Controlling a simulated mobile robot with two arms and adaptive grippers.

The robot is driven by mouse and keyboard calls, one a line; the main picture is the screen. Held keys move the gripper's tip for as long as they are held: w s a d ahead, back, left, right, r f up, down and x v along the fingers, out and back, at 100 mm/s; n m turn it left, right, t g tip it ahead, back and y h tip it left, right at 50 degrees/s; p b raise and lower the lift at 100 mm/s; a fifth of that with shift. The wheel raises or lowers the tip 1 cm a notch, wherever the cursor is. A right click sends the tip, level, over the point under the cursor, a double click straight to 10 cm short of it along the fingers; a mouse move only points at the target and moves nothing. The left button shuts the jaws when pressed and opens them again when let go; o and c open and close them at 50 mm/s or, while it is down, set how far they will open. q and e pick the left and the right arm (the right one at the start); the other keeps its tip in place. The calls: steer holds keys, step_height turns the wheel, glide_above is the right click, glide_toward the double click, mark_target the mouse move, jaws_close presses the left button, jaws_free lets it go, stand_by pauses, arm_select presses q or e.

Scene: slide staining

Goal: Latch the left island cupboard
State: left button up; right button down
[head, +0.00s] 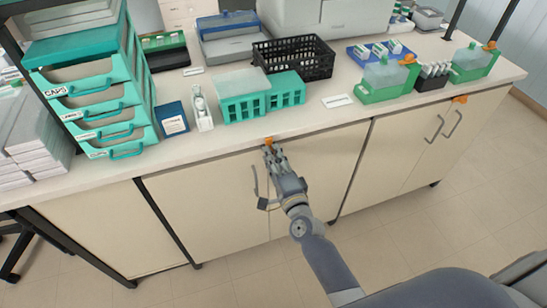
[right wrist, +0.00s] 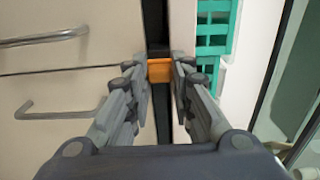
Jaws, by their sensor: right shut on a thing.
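The left island cupboard (head: 215,205) has two pale doors under the counter. Its orange latch (head: 268,141) sits at the top where the doors meet, just below the counter edge. My right gripper (head: 273,153) reaches up to this latch from the front. In the right wrist view the orange latch (right wrist: 160,70) lies between the two fingertips of my right gripper (right wrist: 159,75), which is shut on it. The fingers hide part of the latch, so its exact turn is hard to tell. The doors look closed. My left gripper is not in view.
Curved door handles (right wrist: 55,110) stick out near my right gripper. The right cupboard has its own orange latch (head: 460,99). Green racks (head: 243,105), a black basket (head: 295,62) and a teal drawer unit (head: 100,95) stand on the counter above. The floor in front is clear.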

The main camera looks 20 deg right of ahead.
stand_by(0.5)
steer(key=c, duration=1.4)
jaws_free()
steer(key=s, duration=1.2)
steer(key=shift+d, duration=0.25)
steer(key=s+f+n+g, duration=0.3)
steer(key=s+f+n, duration=0.1)
steer(key=f, duration=0.6)
steer(key=s+a+f+n+g+y, duration=0.1)
steer(key=s+f+n+g, duration=0.25)
steer(key=f, duration=0.75)
steer(key=s+f+n+g, duration=0.2)
steer(key=s+f+n, duration=0.15)
steer(key=f, duration=0.65)
steer(key=s+d+f+n+g, duration=0.2)
steer(key=s+f, duration=0.3)
steer(key=s, duration=0.4)
steer(key=s+d+f+n+g+h, duration=0.1)
steer(key=s+d+f+n+g, duration=0.1)
steer(key=s+f, duration=0.4)
steer(key=s+d+f+n+g, duration=0.3)
steer(key=s+f+n+g, duration=0.1)
steer(key=s, duration=0.8)
step_height(320, 180, down, 2)
steer(key=shift+s+f+n+h, duration=0.1)
steer(key=shift+s+n+h, duration=0.2)
steer(key=shift+n, duration=0.2)
